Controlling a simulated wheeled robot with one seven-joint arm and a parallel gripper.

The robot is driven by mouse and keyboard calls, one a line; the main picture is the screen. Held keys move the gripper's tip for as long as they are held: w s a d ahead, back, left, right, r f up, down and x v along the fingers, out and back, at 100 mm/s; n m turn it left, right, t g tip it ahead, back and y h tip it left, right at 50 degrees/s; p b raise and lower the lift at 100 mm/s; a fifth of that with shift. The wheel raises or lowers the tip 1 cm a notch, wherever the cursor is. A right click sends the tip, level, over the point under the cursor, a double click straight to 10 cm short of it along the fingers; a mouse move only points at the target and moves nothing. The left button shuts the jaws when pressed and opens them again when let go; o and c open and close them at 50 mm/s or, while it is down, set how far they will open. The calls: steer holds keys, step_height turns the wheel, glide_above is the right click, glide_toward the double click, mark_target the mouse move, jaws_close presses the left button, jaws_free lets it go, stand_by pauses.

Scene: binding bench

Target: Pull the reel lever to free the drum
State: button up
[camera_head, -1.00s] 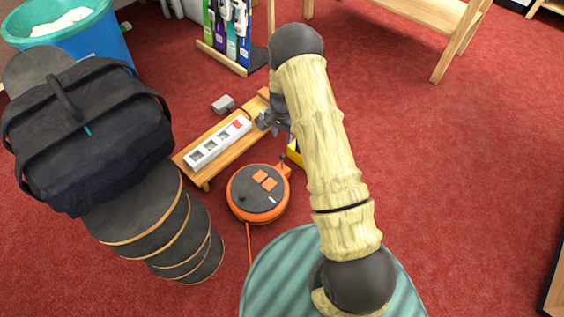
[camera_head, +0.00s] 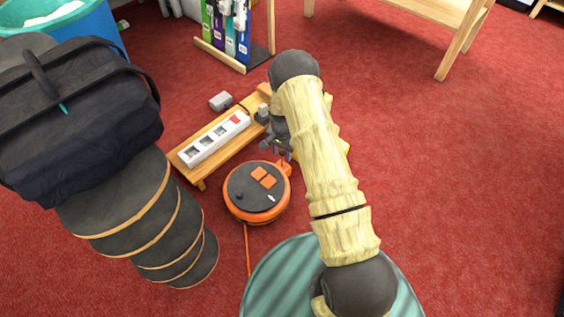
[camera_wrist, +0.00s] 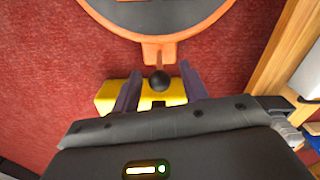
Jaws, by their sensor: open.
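The cable reel (camera_head: 257,191) is a round orange drum with a dark top and two orange squares, on the red carpet. Its orange cord runs toward the bottom of the head view. It also shows at the top of the wrist view (camera_wrist: 160,32). The reel lever ends in a black ball knob (camera_wrist: 159,81), just beyond an orange bracket at the reel's edge. My gripper (camera_head: 281,150) is at the reel's upper right edge. In the wrist view my gripper (camera_wrist: 159,84) is open, with the knob between its fingertips; I cannot tell whether they touch it.
A yellow object (camera_wrist: 110,96) lies beneath my fingers. A low wooden bench (camera_head: 199,180) with a white power strip (camera_head: 214,140) stands close to the reel's upper left. A grey box (camera_head: 220,101) lies beyond it. Open carpet lies to the right.

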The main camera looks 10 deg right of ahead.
mark_target(282, 166)
steer(key=shift+f+b, duration=0.85)
steer(key=shift+f, duration=1.15)
jaws_close()
